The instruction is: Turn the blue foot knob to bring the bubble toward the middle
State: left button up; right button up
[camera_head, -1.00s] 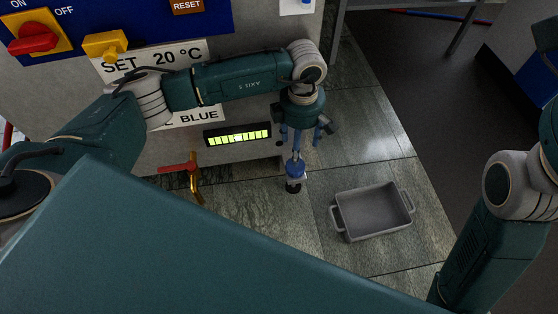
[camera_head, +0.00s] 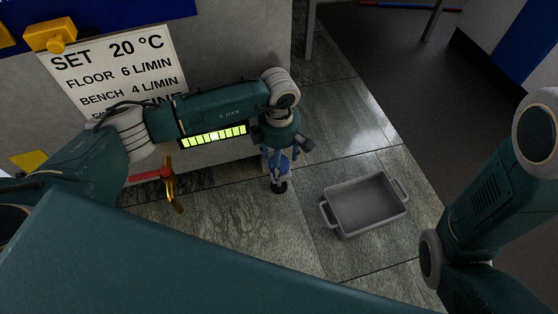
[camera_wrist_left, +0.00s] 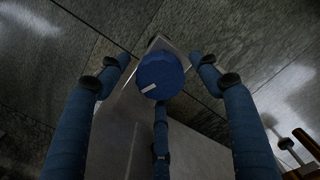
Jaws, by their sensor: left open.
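The blue foot knob (camera_wrist_left: 160,76), with a white mark on its face, shows in the wrist view between the fingertips of my left gripper (camera_wrist_left: 160,85). The blue fingers are spread around it with gaps at the sides. In the head view my left gripper (camera_head: 278,160) points down over the foot at the machine's corner, and its fingers largely hide the knob. The green level vial (camera_head: 195,140) is on the machine's front; a paler spot near its middle looks like the bubble, too small to be sure. My right arm shows at the right, its gripper out of view.
A red-handled brass valve (camera_head: 172,190) stands left of the foot. A grey two-handled tray (camera_head: 365,203) lies on the floor tiles to the right. A printed settings sign (camera_head: 115,70) is on the machine's face. Floor between foot and tray is clear.

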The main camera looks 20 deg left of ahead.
pick_arm(q)
jog(key=c, duration=1.1)
jog(key=shift+m, duration=0.6)
jog(key=shift+c, duration=0.3)
jog(key=o, duration=1.2)
jog(key=shift+c, duration=0.2)
notch_tip(320, 180, up, 12)
jog(key=shift+s, duration=0.1)
